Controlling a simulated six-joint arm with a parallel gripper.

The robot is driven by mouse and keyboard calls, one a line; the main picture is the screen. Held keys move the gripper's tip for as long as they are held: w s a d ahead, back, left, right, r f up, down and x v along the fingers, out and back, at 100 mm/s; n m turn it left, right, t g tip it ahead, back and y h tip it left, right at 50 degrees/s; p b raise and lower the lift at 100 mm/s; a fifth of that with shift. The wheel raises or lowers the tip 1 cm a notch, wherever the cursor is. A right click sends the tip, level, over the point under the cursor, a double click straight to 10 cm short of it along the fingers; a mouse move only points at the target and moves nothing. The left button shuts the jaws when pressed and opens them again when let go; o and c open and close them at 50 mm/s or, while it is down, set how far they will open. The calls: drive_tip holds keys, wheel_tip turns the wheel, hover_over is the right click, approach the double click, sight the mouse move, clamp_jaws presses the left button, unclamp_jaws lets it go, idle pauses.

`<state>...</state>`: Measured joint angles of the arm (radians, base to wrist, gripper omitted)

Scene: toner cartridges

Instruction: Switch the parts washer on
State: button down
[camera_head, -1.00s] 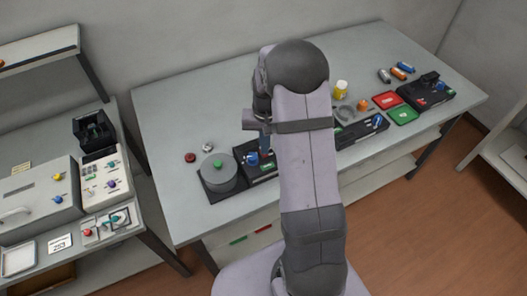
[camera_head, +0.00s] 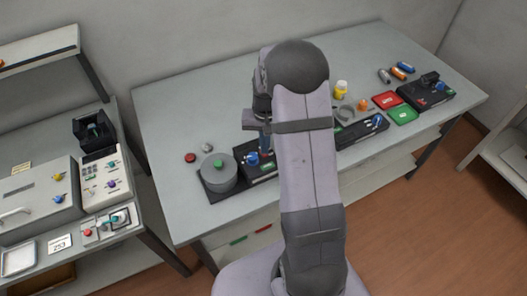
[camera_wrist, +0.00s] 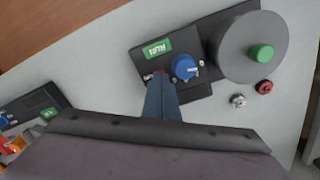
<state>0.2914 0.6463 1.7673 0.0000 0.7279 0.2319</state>
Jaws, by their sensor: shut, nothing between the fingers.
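A black unit with a grey round drum (camera_head: 217,173) and a green knob on top stands near the table's front left; I cannot confirm it is the parts washer. Its control panel (camera_wrist: 197,91) carries a blue knob (camera_wrist: 185,67), also in the head view (camera_head: 252,158), and a green label (camera_wrist: 158,48). My gripper (camera_wrist: 161,76) is shut and empty, pointing down at the panel beside the blue knob. A small red part (camera_wrist: 160,71) shows at its fingertips, mostly hidden; I cannot tell whether they touch it. In the head view my gripper (camera_head: 266,149) is partly hidden by my arm.
A red button (camera_head: 190,157) and a small metal knob (camera_head: 206,147) lie behind the drum. Another black unit (camera_head: 362,132) stands right of my arm, with red (camera_head: 386,100) and green (camera_head: 402,115) trays beyond. The table's back left is clear.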

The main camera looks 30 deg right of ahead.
drive_tip(key=shift+f+b, duration=0.5)
drive_tip(key=shift+f, duration=0.35)
idle(0.6)
drive_tip(key=shift+r, duration=0.2)
drive_tip(key=shift+r+p, duration=2.9)
drive_tip(key=shift+r, duration=0.45)
drive_tip(key=shift+f+n, duration=0.1)
drive_tip(key=shift+n, duration=0.4)
drive_tip(key=s+a+f+n+g, duration=0.1)
drive_tip(key=s+a+f+g, duration=0.15)
drive_tip(key=s, duration=0.75)
drive_tip(key=s+a+r+n, duration=0.1)
drive_tip(key=s+a+r, duration=0.1)
drive_tip(key=s+a, duration=0.3)
drive_tip(key=s+a+r+n, duration=0.1)
drive_tip(key=s+a+r, duration=0.15)
drive_tip(key=s, duration=0.45)
wheel_tip(320, 180, up, 4)
drive_tip(key=w+a+n+t+b, duration=0.1)
drive_tip(key=w+a+n+t, duration=0.1)
drive_tip(key=a+t, duration=0.1)
wheel_tip(320, 180, down, 24)
drive_tip(key=b, duration=2.4)
drive_tip(key=shift+w+d+b, duration=0.2)
drive_tip(key=shift+d+b, duration=0.05)
drive_tip(key=shift+b, duration=0.1)
